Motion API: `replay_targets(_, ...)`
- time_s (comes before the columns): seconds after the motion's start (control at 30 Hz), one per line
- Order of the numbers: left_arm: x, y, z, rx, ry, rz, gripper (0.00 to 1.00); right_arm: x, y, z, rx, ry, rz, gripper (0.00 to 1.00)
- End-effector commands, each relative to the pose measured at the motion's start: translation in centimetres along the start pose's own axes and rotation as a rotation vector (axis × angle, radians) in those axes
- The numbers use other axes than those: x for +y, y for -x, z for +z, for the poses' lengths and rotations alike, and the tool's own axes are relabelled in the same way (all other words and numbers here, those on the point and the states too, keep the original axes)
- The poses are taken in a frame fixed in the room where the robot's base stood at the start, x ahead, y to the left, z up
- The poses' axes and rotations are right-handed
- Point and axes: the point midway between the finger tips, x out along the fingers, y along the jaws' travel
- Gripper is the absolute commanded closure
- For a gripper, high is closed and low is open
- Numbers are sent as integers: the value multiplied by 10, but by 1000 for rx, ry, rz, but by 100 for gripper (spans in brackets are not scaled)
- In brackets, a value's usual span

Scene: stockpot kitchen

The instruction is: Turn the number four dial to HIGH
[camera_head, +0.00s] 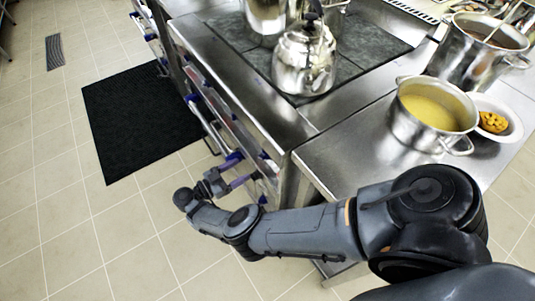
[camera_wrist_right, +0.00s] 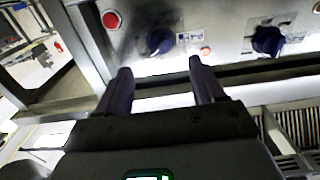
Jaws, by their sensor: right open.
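The stove front carries several dark blue dials. In the right wrist view one dial (camera_wrist_right: 158,40) sits just beyond and between my fingertips, and a second dial (camera_wrist_right: 267,38) is to its right. I cannot read their numbers or settings, so I cannot tell which is number four. My right gripper (camera_wrist_right: 160,66) is open and empty, its two fingers facing the panel, apparently apart from the dial. In the head view the right gripper (camera_head: 238,172) is by the near end of the stove front, partly overlapping the dials. My left gripper is out of view.
Red indicators (camera_wrist_right: 111,19) sit on the panel, and a rail runs below it. On top stand a kettle (camera_head: 304,62), a pot of yellow soup (camera_head: 402,124), a larger pot (camera_head: 456,57) and a bowl (camera_head: 513,130).

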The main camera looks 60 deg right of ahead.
Motion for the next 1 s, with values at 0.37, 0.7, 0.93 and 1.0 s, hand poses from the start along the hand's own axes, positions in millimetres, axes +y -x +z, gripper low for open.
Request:
replay_targets(0.37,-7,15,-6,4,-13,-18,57,0,-59,-2,6,-1,4,32)
replay_targets(0.7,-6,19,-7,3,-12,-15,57,0,-97,-1,6,-2,1,32)
replay_targets(0.93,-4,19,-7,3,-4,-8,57,0,-102,-1,7,-2,0,32)
replay_targets(1.0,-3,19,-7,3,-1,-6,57,0,-102,-1,7,-2,-1,32)
